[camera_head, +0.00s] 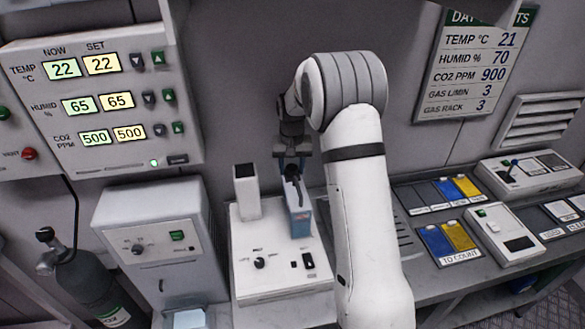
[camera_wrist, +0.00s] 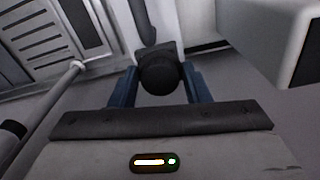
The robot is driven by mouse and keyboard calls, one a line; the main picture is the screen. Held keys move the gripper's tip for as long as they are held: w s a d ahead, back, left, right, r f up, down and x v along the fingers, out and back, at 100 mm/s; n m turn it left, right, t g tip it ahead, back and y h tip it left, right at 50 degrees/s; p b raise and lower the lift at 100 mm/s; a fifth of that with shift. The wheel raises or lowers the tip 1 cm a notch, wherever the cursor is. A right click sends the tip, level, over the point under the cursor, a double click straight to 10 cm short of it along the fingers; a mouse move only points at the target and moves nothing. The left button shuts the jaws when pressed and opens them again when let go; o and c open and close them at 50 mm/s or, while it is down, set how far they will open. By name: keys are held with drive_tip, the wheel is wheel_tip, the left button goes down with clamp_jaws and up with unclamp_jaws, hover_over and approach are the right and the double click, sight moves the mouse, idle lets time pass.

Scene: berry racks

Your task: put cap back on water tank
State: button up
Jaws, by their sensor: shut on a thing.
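A white machine (camera_head: 252,274) with a dial and a switch stands on the bench. A narrow blue water tank (camera_head: 299,222) stands upright at its right side. My gripper (camera_head: 292,165) is directly above the tank top. In the wrist view, my gripper (camera_wrist: 160,82) has its two blue fingers shut on a round black cap (camera_wrist: 158,74). The dark cap (camera_head: 293,174) also shows below the fingers in the head view. A dark strip runs from it across the tank top. I cannot tell whether the cap touches the tank opening.
A white square post (camera_head: 247,192) rises from the machine just left of the tank. A white cabinet (camera_head: 158,245) and a gas cylinder (camera_head: 92,285) stand left. Blue and yellow trays (camera_head: 447,240) lie at right.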

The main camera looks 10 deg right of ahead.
sight(292, 167)
drive_tip(key=o, duration=1)
drive_tip(key=shift+s+f, duration=0.25)
drive_tip(key=shift+f, duration=0.3)
drive_tip(key=shift+s+f, duration=0.2)
drive_tip(key=shift+f, duration=0.3)
drive_tip(key=shift+c, duration=0.2)
drive_tip(key=shift+a+r, duration=0.1)
drive_tip(key=shift+r, duration=0.25)
wheel_tip(292, 167, up, 13)
drive_tip(key=b, duration=0.1)
drive_tip(key=s+r+t, duration=0.1)
drive_tip(key=s+r, duration=0.3)
drive_tip(key=s, duration=0.3)
drive_tip(key=s+r, duration=0.3)
drive_tip(key=s, duration=0.4)
drive_tip(key=s+f+n+t, duration=0.1)
drive_tip(key=s, duration=0.8)
drive_tip(key=s+f+n+t, duration=0.1)
drive_tip(key=s+f, duration=0.1)
drive_tip(key=s, duration=0.8)
drive_tip(key=shift+s+f, duration=0.25)
drive_tip(key=shift+s, duration=0.05)
